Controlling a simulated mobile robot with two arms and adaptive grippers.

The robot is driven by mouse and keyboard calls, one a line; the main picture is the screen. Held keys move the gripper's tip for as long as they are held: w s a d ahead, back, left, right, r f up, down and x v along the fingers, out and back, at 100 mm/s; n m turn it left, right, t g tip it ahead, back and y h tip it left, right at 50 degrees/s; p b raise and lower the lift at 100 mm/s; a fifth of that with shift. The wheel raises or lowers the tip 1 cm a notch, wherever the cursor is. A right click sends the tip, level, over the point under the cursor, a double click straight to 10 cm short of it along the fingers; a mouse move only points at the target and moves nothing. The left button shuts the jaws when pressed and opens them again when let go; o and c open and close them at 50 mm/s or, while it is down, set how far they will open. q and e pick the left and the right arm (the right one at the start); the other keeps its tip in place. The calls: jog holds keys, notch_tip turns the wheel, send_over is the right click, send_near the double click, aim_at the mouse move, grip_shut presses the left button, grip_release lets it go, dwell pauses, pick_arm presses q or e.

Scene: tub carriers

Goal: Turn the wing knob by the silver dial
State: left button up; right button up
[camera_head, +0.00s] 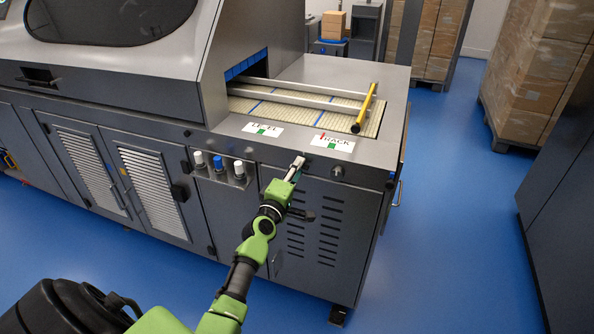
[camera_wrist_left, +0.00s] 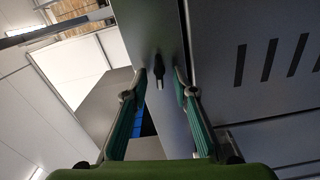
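My left gripper (camera_head: 297,164) reaches the upper front edge of the grey machine (camera_head: 330,205). In the left wrist view its two fingers (camera_wrist_left: 160,82) are apart, with a small black wing knob (camera_wrist_left: 157,66) with a pale tip showing between them. I see a gap on each side of the knob; contact cannot be made out. In the head view the gripper hides the knob. A small round greyish knob (camera_head: 337,172), perhaps the silver dial, sits just right of the gripper on the same front strip. My right gripper is not in view.
White and blue capped knobs (camera_head: 218,163) sit left of the gripper. Two labels (camera_head: 332,141) lie on the top. A yellow bar (camera_head: 364,108) lies across the conveyor (camera_head: 300,106).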

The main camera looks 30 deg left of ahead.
pick_arm(q)
jog(key=v, duration=1.2)
jog(key=shift+f, duration=0.1)
jog(key=s+d+f+m+g+h, duration=0.1)
jog(key=s+d+f+m+g, duration=0.25)
jog(key=f, duration=0.85)
jog(key=s+d+f+m+g+h, duration=0.25)
jog(key=s+d+f, duration=0.2)
jog(key=f, duration=0.75)
jog(key=s+d+f+m+g+h, duration=0.15)
jog(key=s+d+f+m, duration=0.3)
jog(key=f, duration=0.75)
jog(key=s+d+f+m+g, duration=0.4)
jog(key=s+f+m, duration=0.1)
jog(key=s+f, duration=0.8)
jog(key=s+f+m+g, duration=0.2)
jog(key=s+f+m, duration=0.1)
jog(key=s, duration=0.8)
jog(key=s+f+m+g, duration=0.3)
jog(key=s, duration=0.8)
jog(key=shift+s+f+y, duration=0.25)
jog(key=shift+f+y, duration=0.05)
jog(key=shift+f, duration=0.1)
